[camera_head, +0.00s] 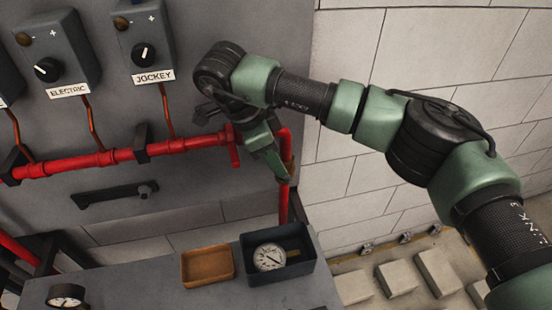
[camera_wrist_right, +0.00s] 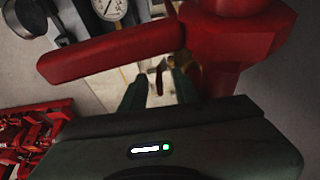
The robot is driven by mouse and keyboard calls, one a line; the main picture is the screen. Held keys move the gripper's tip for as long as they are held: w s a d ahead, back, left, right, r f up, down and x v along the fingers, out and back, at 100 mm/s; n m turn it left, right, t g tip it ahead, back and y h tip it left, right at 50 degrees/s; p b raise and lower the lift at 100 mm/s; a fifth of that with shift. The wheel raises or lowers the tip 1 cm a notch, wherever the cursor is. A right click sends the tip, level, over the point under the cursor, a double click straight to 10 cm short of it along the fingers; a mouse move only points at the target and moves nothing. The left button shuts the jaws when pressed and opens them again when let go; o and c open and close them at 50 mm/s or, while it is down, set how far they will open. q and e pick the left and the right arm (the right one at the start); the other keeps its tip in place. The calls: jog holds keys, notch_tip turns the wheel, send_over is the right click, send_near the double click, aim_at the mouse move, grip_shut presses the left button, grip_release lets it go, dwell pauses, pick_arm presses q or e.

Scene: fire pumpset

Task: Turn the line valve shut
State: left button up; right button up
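The red pipe (camera_head: 105,157) runs across the grey panel and turns down at the right. A short red bar (camera_head: 234,148) stands at its right end, beside my right gripper (camera_head: 278,168). In the right wrist view, a long red lever (camera_wrist_right: 110,52) joins a red valve body (camera_wrist_right: 232,50), close to the camera. My right gripper's two fingers (camera_wrist_right: 160,90) show apart just below the lever, with no object clearly held between them. My left gripper is out of view.
Control boxes labelled ELECTRIC (camera_head: 72,52) and JOCKEY (camera_head: 146,42) hang above the pipe. Below are an orange tray (camera_head: 207,282), a dark tray (camera_head: 307,266) holding a gauge (camera_head: 270,257), and another gauge (camera_head: 67,296). A black bar handle (camera_head: 112,194) is on the panel.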

jog(key=b+v, duration=0.1)
jog(key=v, duration=0.6)
jog(key=shift+a+r, duration=0.15)
jog(key=shift+r, duration=0.2)
